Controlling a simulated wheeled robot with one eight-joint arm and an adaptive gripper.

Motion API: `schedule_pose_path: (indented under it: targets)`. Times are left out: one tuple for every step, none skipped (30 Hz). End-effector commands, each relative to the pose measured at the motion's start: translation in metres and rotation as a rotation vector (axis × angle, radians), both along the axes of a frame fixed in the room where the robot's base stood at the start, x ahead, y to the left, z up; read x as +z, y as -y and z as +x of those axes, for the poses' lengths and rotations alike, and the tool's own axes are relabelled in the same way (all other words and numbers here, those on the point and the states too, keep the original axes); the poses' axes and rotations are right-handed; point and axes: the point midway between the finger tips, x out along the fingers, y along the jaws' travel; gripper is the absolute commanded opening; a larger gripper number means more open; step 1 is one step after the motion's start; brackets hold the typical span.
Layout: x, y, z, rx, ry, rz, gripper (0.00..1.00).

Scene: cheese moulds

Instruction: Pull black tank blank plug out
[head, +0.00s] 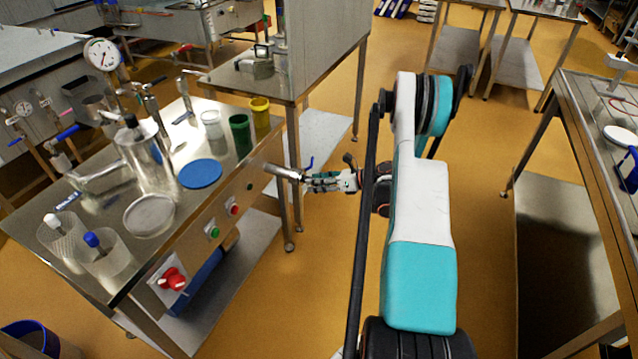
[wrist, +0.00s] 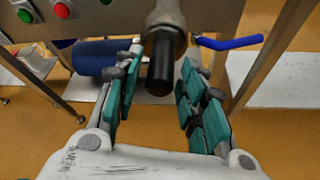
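The black plug (wrist: 161,68) is a short dark cylinder sticking out of the end of a metal pipe outlet (wrist: 166,18) in the wrist view. In the head view the metal outlet (head: 284,172) juts from the front panel of the steel bench, and the plug is too small to make out clearly. My gripper (wrist: 160,78) is open, with its teal-padded fingers on the left and right of the plug. Gaps show between the plug and both fingers. In the head view my gripper (head: 325,182) is at the outlet's end.
A blue lever handle (wrist: 228,42) reaches right from the outlet, close to the right finger. Red and green buttons (head: 234,209) sit on the panel. A blue cylinder (wrist: 100,57) lies below. The bench (head: 95,215) holds cups, discs and metal vessels. Bare floor lies around my arm.

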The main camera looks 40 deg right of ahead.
Motion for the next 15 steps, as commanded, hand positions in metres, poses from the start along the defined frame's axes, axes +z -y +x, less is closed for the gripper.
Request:
schedule_pose_path:
  targets:
    - [0.0,0.0,-0.0001,0.0,0.0,0.0,0.18]
    - [0.0001,0.0001,-0.0002,0.0,0.0,0.0,0.12]
    - [0.0001,0.0001,-0.0002,0.0,0.0,0.0,0.02]
    - [0.0001,0.0001,-0.0002,0.0,0.0,0.0,0.0]
    - [0.0001,0.0001,-0.0002,0.0,0.0,0.0,0.0]
    - [0.0,0.0001,-0.0002,0.0,0.0,0.0,0.0]
    - [0.0003,0.0001,-0.0002,0.0,0.001,0.0,0.0]
    - [0.0003,0.0002,-0.0001,0.0,0.001,0.0,0.0]
    - [0.0003,0.0003,-0.0004,0.0,0.001,0.0,0.0]
    - [0.0003,0.0005,-0.0009,0.0,0.001,0.0,0.0]
    - [0.0003,0.0007,-0.0014,0.0,0.001,0.0,0.0]
    - [0.0003,0.0012,-0.0023,0.0,0.001,0.0,0.0]
    - [0.0002,0.0015,-0.0032,-0.001,0.001,0.0,0.0]
    - [0.0002,0.002,-0.0042,-0.001,0.001,0.0,0.0]
    - [0.0002,0.0028,-0.0058,-0.001,0.001,0.0,0.0]
